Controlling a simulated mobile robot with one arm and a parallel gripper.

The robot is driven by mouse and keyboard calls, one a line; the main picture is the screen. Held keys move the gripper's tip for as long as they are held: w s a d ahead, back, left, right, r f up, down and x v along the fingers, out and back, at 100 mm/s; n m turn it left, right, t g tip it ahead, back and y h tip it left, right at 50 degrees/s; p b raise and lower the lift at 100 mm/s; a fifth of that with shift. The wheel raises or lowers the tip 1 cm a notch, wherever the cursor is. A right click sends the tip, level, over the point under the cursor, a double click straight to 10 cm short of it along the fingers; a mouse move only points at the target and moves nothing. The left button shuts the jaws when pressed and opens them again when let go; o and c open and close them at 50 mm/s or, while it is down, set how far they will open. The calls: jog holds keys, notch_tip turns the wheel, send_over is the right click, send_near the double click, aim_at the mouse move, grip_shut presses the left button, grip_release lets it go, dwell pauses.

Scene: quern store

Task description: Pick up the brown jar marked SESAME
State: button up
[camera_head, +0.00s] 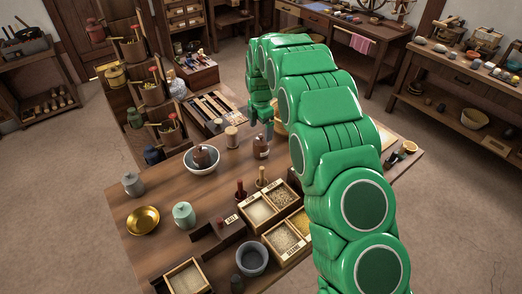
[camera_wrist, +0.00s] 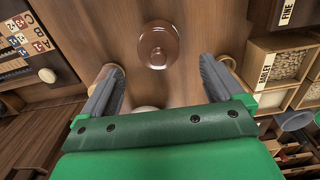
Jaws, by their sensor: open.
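A brown jar (camera_head: 261,148) stands upright on the wooden table, just below my gripper (camera_head: 261,124). In the wrist view a brown glossy jar (camera_wrist: 158,45) is seen from above, beyond and between the tips of my gripper (camera_wrist: 157,66). The fingers are spread, with nothing held between them. No marking on either brown jar is readable, so I cannot tell which is SESAME.
A wooden cylinder (camera_wrist: 228,62) shows beside the right finger. Bare table (camera_head: 160,185) lies at the left.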

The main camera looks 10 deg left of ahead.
aim_at(261, 138)
jog(key=shift+w+f, duration=0.1)
jog(key=shift+f, duration=3.75)
jog(key=shift+r, duration=0.1)
jog(key=c, duration=1.3)
